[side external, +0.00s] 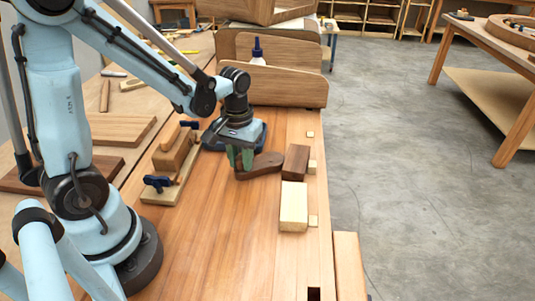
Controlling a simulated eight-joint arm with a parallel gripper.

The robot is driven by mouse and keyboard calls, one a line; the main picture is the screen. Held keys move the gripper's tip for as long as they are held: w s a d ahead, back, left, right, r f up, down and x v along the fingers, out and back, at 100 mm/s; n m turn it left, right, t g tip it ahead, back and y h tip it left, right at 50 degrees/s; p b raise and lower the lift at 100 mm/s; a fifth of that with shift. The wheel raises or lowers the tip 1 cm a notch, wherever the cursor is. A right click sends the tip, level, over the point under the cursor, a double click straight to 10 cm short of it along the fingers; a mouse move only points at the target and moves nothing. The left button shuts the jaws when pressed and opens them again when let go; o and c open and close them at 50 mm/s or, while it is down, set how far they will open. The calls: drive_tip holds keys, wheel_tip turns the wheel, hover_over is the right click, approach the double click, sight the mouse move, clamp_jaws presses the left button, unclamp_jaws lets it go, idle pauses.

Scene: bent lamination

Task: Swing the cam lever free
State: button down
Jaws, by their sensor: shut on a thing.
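The cam lever (264,165) is a dark brown wooden piece with a rounded end, lying on the workbench (225,235) in the side external view. My gripper (239,160), with greenish fingers, points down at the lever's left end and is shut on it. The fingers and gripper body hide part of that end. The lever's right end lies close to a dark brown block (296,160); I cannot tell whether they touch. A pale wooden block (293,206) sits just in front of the dark block.
A wooden fixture with blue-handled clamps (158,183) stands left of my gripper. Bent wooden panels (285,88) and a blue-capped bottle (257,51) stand behind.

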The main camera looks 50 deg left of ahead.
sight(259, 189)
drive_tip(key=d+n, duration=0.2)
drive_tip(key=n, duration=0.1)
drive_tip(key=shift+s+d+n, duration=0.2)
drive_tip(key=shift+d+n, duration=0.1)
drive_tip(key=shift+d, duration=0.1)
drive_tip(key=d+n, duration=0.1)
drive_tip(key=n, duration=0.1)
drive_tip(key=shift+w+d+n, duration=0.15)
drive_tip(key=shift+d+n, duration=0.25)
drive_tip(key=n, duration=0.1)
drive_tip(key=d+n, duration=0.1)
drive_tip(key=shift+w+d+n, duration=0.3)
drive_tip(key=shift+w, duration=0.05)
drive_tip(key=shift+w+d+n, duration=0.35)
drive_tip(key=shift+d+n, duration=0.05)
drive_tip(key=shift+n, duration=0.4)
drive_tip(key=shift+w+d+n, duration=0.3)
drive_tip(key=shift+d+n, duration=0.1)
drive_tip(key=shift+n, duration=0.4)
drive_tip(key=shift+w, duration=0.1)
drive_tip(key=c, duration=0.9)
unclamp_jaws()
wheel_tip(259, 189, up, 12)
drive_tip(key=shift+r, duration=0.1)
